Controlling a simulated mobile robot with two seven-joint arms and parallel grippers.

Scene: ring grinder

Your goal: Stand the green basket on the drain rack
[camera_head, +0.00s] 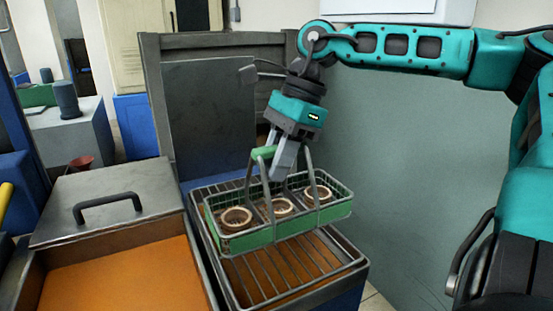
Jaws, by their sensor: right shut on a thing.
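The green basket (285,233) is a wire basket with a green band, an arched handle and 3 copper-coloured rings (237,219) inside in a row. My right gripper (276,168) comes down from above and is shut on the basket's handle, near its green grip. The drain rack (282,274) is a set of metal bars in a frame over an orange-brown tray. The basket is above the rack and roughly upright; I cannot tell whether its bottom touches the bars. My left gripper is not in view.
Left of the rack stands an open tank with orange contents (128,277) and a grey lid (108,203) with a dark handle. A dark upright panel (211,112) stands behind the rack. A grey-green wall (400,150) is to the right.

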